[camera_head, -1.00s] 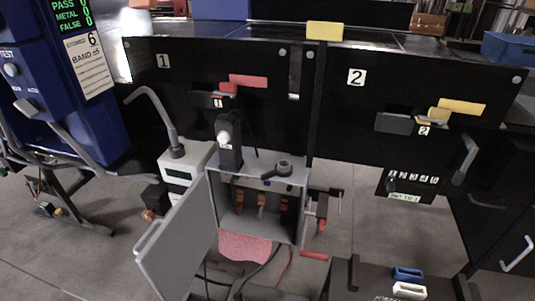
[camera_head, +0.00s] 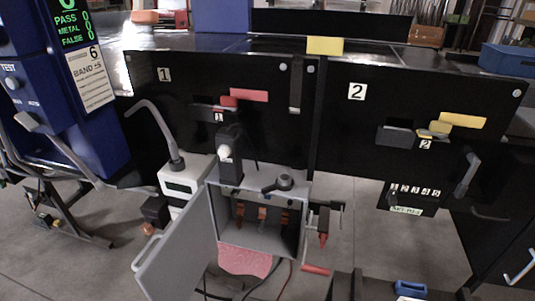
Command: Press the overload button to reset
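A grey electrical box (camera_head: 259,247) stands open below panel 1, its grey door (camera_head: 178,250) swung out to the left. Inside are several copper-coloured parts (camera_head: 262,215) and small dark parts. I cannot tell which part, if any, is the overload button; no label for it is readable. A black upright housing with a round white knob (camera_head: 224,152) stands on top of the box, beside a dark round knob (camera_head: 284,182). Neither of my grippers shows in the view.
A white unit with a small display (camera_head: 179,189) and a curved grey pipe (camera_head: 152,112) stand left of the box. A blue detector cabinet (camera_head: 75,125) is at far left. Black panel 2 (camera_head: 354,132) is to the right. A pink cloth-like piece (camera_head: 245,261) and cables lie below the box.

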